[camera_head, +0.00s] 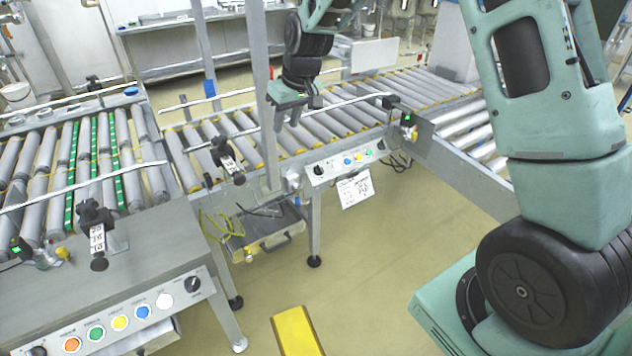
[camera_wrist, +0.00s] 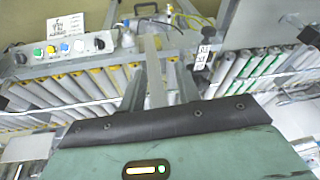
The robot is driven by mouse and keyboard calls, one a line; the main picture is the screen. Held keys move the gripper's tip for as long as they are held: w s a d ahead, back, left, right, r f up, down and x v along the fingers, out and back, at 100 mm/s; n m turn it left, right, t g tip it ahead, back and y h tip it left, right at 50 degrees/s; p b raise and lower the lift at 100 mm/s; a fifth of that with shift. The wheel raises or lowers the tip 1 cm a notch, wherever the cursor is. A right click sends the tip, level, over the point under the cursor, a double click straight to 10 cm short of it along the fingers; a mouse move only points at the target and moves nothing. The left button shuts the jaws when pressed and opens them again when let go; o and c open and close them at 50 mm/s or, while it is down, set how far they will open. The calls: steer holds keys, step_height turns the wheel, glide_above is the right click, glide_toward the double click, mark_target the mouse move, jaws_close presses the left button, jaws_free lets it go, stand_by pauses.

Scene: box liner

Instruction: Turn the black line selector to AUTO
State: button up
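Two control panels each carry a black rotary selector. One selector (camera_head: 319,170) is at the left end of the small panel (camera_head: 343,162) on the middle conveyor, beside white, blue, yellow and green buttons. In the wrist view, which is upside down, this selector (camera_wrist: 100,43) is at the panel's right end. The other selector (camera_head: 193,284) is at the right end of the larger near-left panel. Their markings are too small to read. My gripper (camera_head: 292,124) is above the middle conveyor, behind the small panel and apart from it. In the wrist view my gripper's fingers (camera_wrist: 156,68) are spread and empty.
A grey upright post (camera_head: 264,95) stands just left of my gripper. A white label sheet (camera_head: 355,189) hangs below the small panel. A yellow block (camera_head: 297,332) is on the open floor in front.

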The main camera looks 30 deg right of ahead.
steer(key=w+d+f+b, duration=0.2)
steer(key=w+d+f, duration=0.2)
steer(key=d+f, duration=0.25)
steer(key=m+t+h+b, duration=0.1)
steer(key=m+b, duration=0.1)
glide_toward(321, 166)
steer(key=x, duration=0.4)
steer(key=w+b+x, duration=0.1)
steer(key=x, duration=0.3)
steer(key=shift+w+a, duration=0.1)
steer(key=shift+a, duration=0.15)
steer(key=shift+d, duration=0.1)
steer(key=shift+d, duration=0.1)
jaws_close()
